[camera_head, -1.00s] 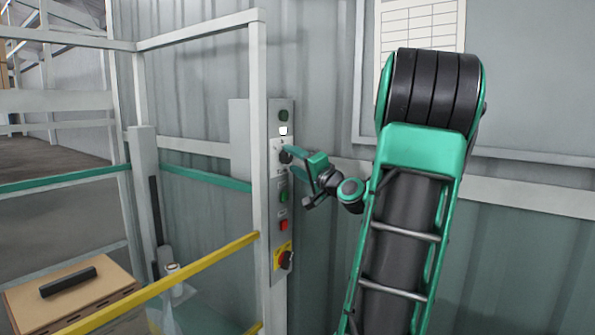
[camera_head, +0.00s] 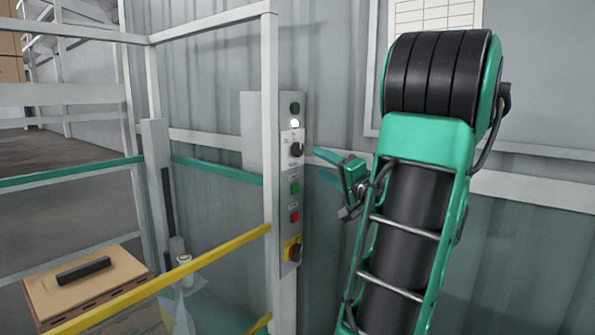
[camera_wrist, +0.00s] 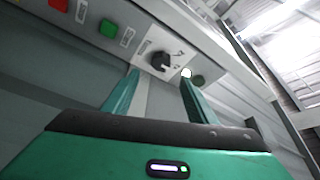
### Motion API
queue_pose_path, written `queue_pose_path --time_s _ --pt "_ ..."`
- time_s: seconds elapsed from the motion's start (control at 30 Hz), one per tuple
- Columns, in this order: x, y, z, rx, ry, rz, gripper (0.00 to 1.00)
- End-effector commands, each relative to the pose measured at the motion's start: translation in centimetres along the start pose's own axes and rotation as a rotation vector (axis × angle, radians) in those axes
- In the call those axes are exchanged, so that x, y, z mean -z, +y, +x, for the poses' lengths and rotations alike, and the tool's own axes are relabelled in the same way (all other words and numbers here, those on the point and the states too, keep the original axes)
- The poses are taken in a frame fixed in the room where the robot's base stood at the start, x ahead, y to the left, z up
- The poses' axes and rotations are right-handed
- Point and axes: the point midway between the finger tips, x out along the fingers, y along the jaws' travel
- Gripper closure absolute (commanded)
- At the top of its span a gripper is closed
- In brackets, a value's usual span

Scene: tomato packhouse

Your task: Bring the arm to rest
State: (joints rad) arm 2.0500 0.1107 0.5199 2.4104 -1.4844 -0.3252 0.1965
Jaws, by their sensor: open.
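My gripper (camera_head: 325,165) is in front of the grey wall, to the right of a control panel (camera_head: 292,215). Its two green fingers are apart with nothing between them, and they point toward the panel. In the wrist view my gripper (camera_wrist: 158,92) also shows open, with the panel's black rotary switch (camera_wrist: 157,61) beyond the fingertips. The fingers look clear of the switch. The switch also shows in the head view (camera_head: 297,149). My folded arm fills the right of the head view and hides part of the wall.
The panel carries a lit white lamp (camera_head: 294,124), a green button (camera_head: 295,188), a red button (camera_head: 294,217) and a red-and-yellow switch (camera_head: 294,252). A grey post (camera_head: 270,110) and yellow rail (camera_head: 175,273) stand left. A cardboard box (camera_head: 85,284) lies lower left. A framed board hangs behind my arm.

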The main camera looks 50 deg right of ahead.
Motion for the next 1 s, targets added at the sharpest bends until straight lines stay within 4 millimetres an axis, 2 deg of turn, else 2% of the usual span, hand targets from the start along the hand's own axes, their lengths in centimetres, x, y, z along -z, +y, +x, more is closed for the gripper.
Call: queue_pose_path --time_s 0.27,0.37,0.47,0.6,0.7,0.87,1.0 --pt "-0.1 0.0 0.0 0.0 -0.001 -0.001 0.48" --pt "-0.9 0.3 0.4 -0.013 -0.023 -0.01 0.48" --pt "-3.3 1.1 1.2 -0.053 -0.087 -0.037 0.48" --pt "-8.7 3.3 2.3 -0.148 -0.231 -0.108 0.48" --pt "-12.6 4.9 2.4 -0.221 -0.341 -0.164 0.48" --pt "-17.8 7.3 1.4 -0.335 -0.502 -0.255 0.48" --pt "-21.5 9.1 -0.3 -0.431 -0.631 -0.332 0.48"
